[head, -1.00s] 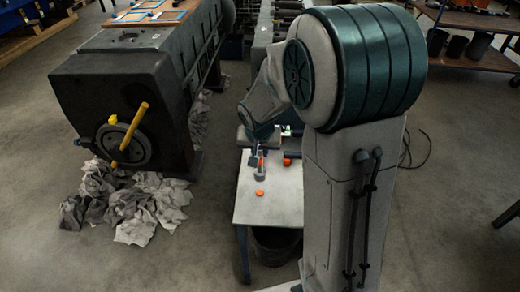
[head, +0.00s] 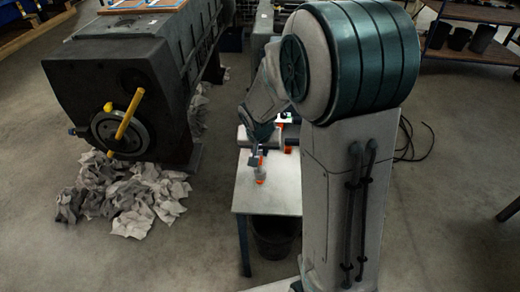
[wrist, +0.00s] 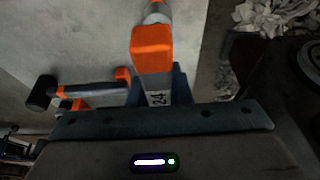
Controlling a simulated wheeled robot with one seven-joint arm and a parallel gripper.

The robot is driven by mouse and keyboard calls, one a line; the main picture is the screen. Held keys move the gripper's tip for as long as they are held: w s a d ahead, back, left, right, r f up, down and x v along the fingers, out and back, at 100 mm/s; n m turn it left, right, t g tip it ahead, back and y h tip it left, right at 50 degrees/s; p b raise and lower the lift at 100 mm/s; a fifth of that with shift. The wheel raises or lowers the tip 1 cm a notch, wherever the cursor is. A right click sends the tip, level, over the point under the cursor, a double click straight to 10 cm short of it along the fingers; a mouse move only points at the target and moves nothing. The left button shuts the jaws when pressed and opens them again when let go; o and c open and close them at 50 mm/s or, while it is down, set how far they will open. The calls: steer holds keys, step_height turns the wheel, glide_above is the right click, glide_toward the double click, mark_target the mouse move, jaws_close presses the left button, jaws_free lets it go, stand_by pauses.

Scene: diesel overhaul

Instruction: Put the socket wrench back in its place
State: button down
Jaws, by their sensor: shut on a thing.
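The socket wrench (wrist: 152,50) is grey with an orange block and the mark 24, seen close up in the wrist view. My gripper (wrist: 158,88) is shut on it, with a dark blue finger on either side of the grey part. The wrench's far end runs out of the top of the wrist view. In the head view my gripper (head: 256,160) is small and low over the light table (head: 268,200), with the orange and grey wrench (head: 260,174) at its tip. I cannot tell whether the wrench touches the table. Its storage place cannot be made out.
A hammer-like tool with a dark head (wrist: 41,93) lies left of my gripper in the wrist view. The large dark engine block (head: 110,85) stands left of the table, with crumpled rags (head: 125,200) below it. The table's front part is clear. A bin (head: 273,237) sits underneath.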

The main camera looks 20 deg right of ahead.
steer(key=shift+s, duration=0.15)
steer(key=shift+f, duration=0.1)
stand_by(0.3)
steer(key=shift+f+b, duration=1.1)
steer(key=shift+b, duration=0.2)
steer(key=c, duration=0.7)
jaws_free()
steer(key=shift+r, duration=0.15)
steer(key=shift+r+p, duration=3.25)
steer(key=shift+r, duration=1.2)
